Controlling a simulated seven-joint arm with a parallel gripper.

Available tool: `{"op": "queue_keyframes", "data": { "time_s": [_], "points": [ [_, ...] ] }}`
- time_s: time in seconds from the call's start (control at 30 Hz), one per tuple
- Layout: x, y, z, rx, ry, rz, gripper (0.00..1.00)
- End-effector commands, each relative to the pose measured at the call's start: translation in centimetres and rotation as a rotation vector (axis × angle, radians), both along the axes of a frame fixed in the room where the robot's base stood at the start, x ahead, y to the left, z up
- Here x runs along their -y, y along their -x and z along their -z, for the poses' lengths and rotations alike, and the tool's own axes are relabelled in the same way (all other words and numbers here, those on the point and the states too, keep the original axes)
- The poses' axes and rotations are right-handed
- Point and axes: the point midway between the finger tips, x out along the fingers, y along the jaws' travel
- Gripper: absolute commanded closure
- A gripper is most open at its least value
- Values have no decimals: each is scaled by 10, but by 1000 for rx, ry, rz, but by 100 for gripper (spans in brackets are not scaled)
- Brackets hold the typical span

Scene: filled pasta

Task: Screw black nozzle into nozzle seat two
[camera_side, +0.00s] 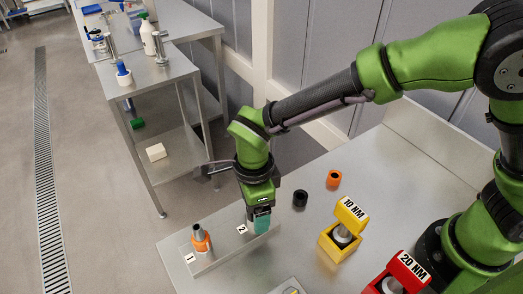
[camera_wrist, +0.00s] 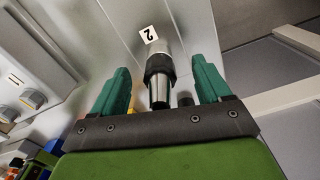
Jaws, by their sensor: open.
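A black nozzle collar (camera_wrist: 160,66) sits around a grey metal cone, between my fingers in the wrist view. The cone's narrow end points toward the wrist camera. Its other end meets a pale grey seat beside the tag marked 2 (camera_wrist: 149,34); I cannot tell how tightly it is seated. My gripper (camera_wrist: 160,72) has its two teal fingers spread, one on each side of the collar with gaps. In the side view my gripper (camera_side: 262,222) points down at seat two, beside the tag 2 (camera_side: 242,229), and hides most of the nozzle there.
Seat one holds an orange-collared cone (camera_side: 201,240) on the same metal plate, to the left. A loose black ring (camera_side: 300,198) and orange ring (camera_side: 333,178) lie behind. A yellow 10 NM holder (camera_side: 341,243) and red 20 NM holder (camera_side: 404,270) stand to the right.

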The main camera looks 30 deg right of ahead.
Motion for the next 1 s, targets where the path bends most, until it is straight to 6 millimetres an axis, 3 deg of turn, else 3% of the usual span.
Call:
{"op": "queue_keyframes", "data": {
  "time_s": [0.23,1.0],
  "points": [
    [0,0,-4,0,-1,0,23],
    [-1,0,-65,1,-2,-1,23]
  ]
}}
